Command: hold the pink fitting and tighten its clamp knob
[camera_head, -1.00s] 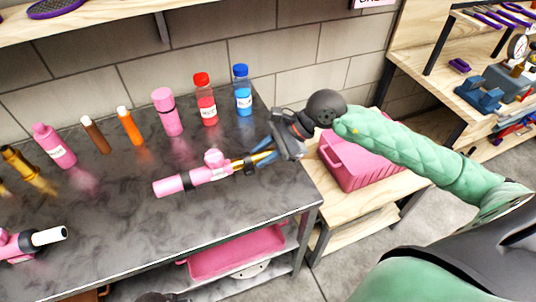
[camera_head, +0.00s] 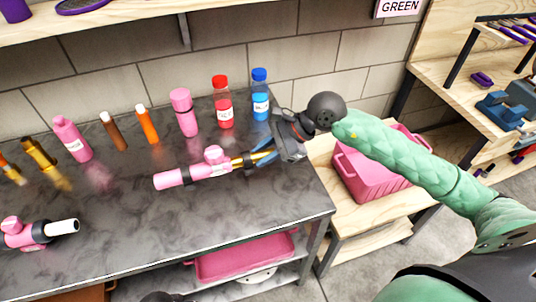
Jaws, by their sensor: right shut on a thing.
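The pink fitting (camera_head: 173,179) is a long pink tube with dark bands, lying slantwise over the dark table. My right gripper (camera_head: 263,157), with blue fingers, is shut on the brass rod at that right end. I cannot tell whether the fitting touches the tabletop. A second pink fitting (camera_head: 20,235) with a white tube lies at the table's left. My left gripper is not in view.
Along the back of the table (camera_head: 130,225) stand a blue-capped bottle (camera_head: 260,95), a red bottle (camera_head: 223,104) and several pink, orange and brown containers. A pink crate (camera_head: 372,178) sits on the wooden table to the right. The table's front area is clear.

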